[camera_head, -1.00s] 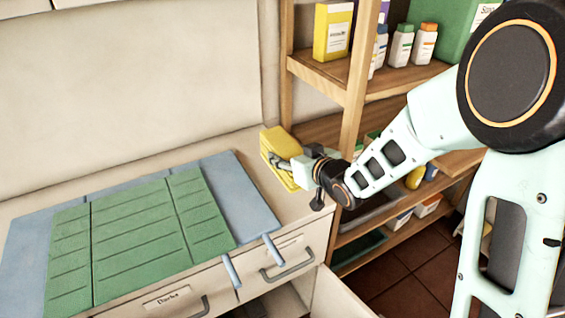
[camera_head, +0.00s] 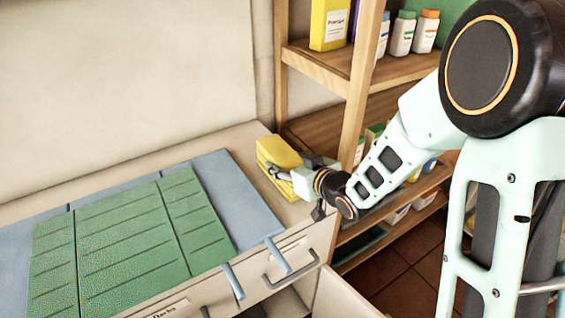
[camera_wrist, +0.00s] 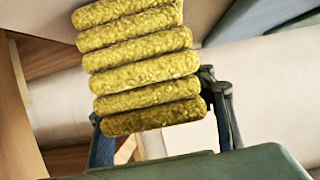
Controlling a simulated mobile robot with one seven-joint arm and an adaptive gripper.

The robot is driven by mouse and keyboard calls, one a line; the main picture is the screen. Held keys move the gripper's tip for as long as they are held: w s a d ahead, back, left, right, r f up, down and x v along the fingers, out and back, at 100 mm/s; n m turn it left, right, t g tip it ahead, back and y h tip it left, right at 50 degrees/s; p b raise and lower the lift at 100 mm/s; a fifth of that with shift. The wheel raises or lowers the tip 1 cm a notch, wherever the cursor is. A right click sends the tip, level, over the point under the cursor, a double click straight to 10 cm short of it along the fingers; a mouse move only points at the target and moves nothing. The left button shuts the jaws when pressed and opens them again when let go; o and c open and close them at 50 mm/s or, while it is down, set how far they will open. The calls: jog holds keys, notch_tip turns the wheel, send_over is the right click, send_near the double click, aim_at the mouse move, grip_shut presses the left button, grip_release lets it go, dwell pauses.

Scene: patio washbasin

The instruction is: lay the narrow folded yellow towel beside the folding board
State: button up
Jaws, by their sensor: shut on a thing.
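The narrow folded yellow towel (camera_head: 277,152) is at the right end of the counter, to the right of the folding board. My gripper (camera_head: 285,172) is shut on it from the front right. In the wrist view the towel (camera_wrist: 140,65) shows several stacked folds between my fingers (camera_wrist: 165,115). The blue folding board (camera_head: 235,190) lies flat on the counter with a green towel (camera_head: 130,240) spread over it. The yellow towel is apart from the board. I cannot tell whether its underside touches the counter.
A wooden shelf unit (camera_head: 355,100) with bottles and a yellow box (camera_head: 331,25) stands right of the counter. Two blue handles (camera_head: 277,255) of the board overhang the front edge, above drawers. An open drawer or door (camera_head: 345,295) juts out below. Bare counter (camera_head: 240,145) lies behind the board.

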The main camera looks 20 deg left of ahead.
jog(key=shift+r, duration=0.1)
jog(key=shift+d, duration=0.1)
jog(key=shift+f, duration=0.2)
jog(key=o, duration=1.3)
